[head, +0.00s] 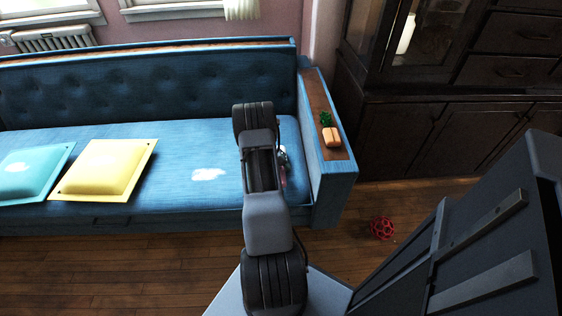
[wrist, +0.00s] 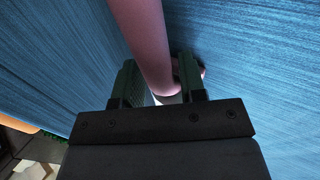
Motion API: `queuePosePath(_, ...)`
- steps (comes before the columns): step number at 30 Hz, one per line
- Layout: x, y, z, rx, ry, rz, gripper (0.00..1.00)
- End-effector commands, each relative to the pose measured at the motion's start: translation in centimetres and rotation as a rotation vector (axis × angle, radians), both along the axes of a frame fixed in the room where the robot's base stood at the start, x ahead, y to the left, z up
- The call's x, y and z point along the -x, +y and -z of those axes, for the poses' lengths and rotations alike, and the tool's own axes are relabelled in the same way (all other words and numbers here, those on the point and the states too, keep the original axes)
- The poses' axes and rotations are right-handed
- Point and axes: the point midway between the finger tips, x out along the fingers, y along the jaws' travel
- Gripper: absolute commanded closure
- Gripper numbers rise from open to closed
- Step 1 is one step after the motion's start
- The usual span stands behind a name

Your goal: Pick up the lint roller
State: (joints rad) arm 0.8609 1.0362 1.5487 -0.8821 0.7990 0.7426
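In the wrist view, a long mauve-pink rod (wrist: 143,35), which looks like the lint roller's handle, runs down between the two fingers of my gripper (wrist: 158,84). A white part (wrist: 168,98) shows low between the fingers, and another pink bit shows just right of the right finger. The rod is close to the right finger, and a gap shows on the left finger's side, so my gripper looks open around it. Blue sofa fabric lies behind. In the head view my arm hides most of this spot; only small pale and reddish bits show beside it.
The blue sofa (head: 180,115) carries a yellow cushion (head: 105,169), a teal cushion (head: 33,172) and a white patch (head: 208,174). Its right armrest (head: 314,92) holds a tan block (head: 332,138) and a green item (head: 326,118). A red lattice ball (head: 382,228) lies on the floor. A dark cabinet (head: 425,130) stands right.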

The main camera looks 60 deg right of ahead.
Motion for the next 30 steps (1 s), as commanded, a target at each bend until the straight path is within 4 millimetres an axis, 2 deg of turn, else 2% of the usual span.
queuePosePath(2,0.0,0.0,0.0,0.000,0.000,0.000,0.67)
queuePosePath(12,0.0,0.0,0.0,0.000,0.000,0.000,0.99)
queuePosePath(23,0.0,0.0,-0.6,0.001,-0.001,0.000,1.00)
queuePosePath(26,0.0,0.0,-1.5,0.002,-0.001,0.001,1.00)
queuePosePath(30,-0.1,0.0,-3.6,0.003,-0.003,0.001,1.00)
